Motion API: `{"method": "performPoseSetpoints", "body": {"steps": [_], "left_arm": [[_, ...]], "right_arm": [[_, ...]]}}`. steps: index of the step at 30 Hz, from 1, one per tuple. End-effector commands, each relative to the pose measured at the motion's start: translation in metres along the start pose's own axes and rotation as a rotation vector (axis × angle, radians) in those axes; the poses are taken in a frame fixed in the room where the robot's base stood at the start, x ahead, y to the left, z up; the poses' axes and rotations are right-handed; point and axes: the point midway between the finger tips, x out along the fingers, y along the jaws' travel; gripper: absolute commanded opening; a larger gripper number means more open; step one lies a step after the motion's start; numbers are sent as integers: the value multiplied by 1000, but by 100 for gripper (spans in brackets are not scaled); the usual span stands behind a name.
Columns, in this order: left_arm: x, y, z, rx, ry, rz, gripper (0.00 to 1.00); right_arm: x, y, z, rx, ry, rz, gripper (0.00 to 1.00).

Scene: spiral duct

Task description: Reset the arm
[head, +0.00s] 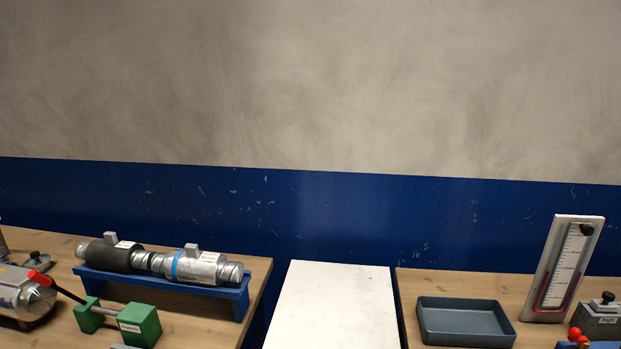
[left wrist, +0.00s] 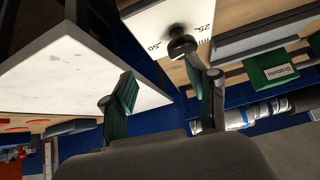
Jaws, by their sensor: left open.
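My left gripper (left wrist: 160,75) shows in the left wrist view. Its two green-padded fingers are spread apart, with nothing between the pads. A black round knob (left wrist: 182,46) on a white plate (left wrist: 158,22) with printed numbers appears beyond the fingertips, nearer the right finger. I cannot tell how far the knob is from that finger. Neither arm shows in the head view, and my right gripper is in neither view.
In the head view, a blue stand (head: 172,285) carries a silver-and-black duct (head: 205,267) on the left table. Green blocks (head: 140,323) stand in front. A white table (head: 333,306) is bare. The right table holds an empty tray (head: 464,339) and an upright gauge (head: 566,270).

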Motion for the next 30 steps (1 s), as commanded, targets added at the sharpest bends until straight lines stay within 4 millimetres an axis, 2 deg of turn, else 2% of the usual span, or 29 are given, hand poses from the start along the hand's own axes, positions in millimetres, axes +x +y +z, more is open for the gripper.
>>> {"method": "performPoseSetpoints", "body": {"steps": [1,6,12,18,21,26,30], "left_arm": [[-3,16,24,-4,-48,8,59],[-19,46,78,-8,-173,7,59],[-42,71,124,-25,-293,2,59],[-70,91,162,-51,-406,-6,59],[-41,89,173,-44,-411,-6,59],[-4,91,194,-43,-426,-2,59],[32,94,220,-41,-442,2,59]], "right_arm": [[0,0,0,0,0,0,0],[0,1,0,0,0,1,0],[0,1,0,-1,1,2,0],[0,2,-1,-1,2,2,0],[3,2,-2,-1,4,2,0],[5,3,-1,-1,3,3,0],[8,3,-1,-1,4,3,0]]}}
